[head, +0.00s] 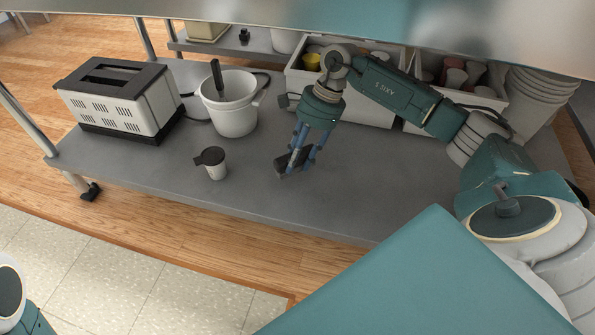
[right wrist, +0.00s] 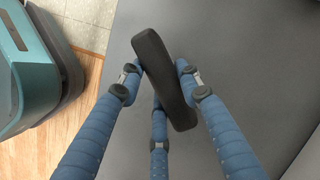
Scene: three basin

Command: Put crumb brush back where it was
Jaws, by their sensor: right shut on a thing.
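The crumb brush, a dark, narrow block-like piece, shows in the head view (head: 292,162) and the right wrist view (right wrist: 165,80). My right gripper (head: 296,160) points down at the middle of the grey shelf and is shut on the brush. In the right wrist view the gripper's blue fingers (right wrist: 160,85) stand on both sides of the brush, which lies tilted between them. I cannot tell whether the brush touches the shelf. My left gripper is out of view.
On the grey shelf (head: 330,205) are a toaster (head: 122,100), a white bucket (head: 232,108) with a dark handle in it, and a small white cup (head: 216,170) with a dark top. White bins (head: 365,105) stand behind my right arm. The shelf front is clear.

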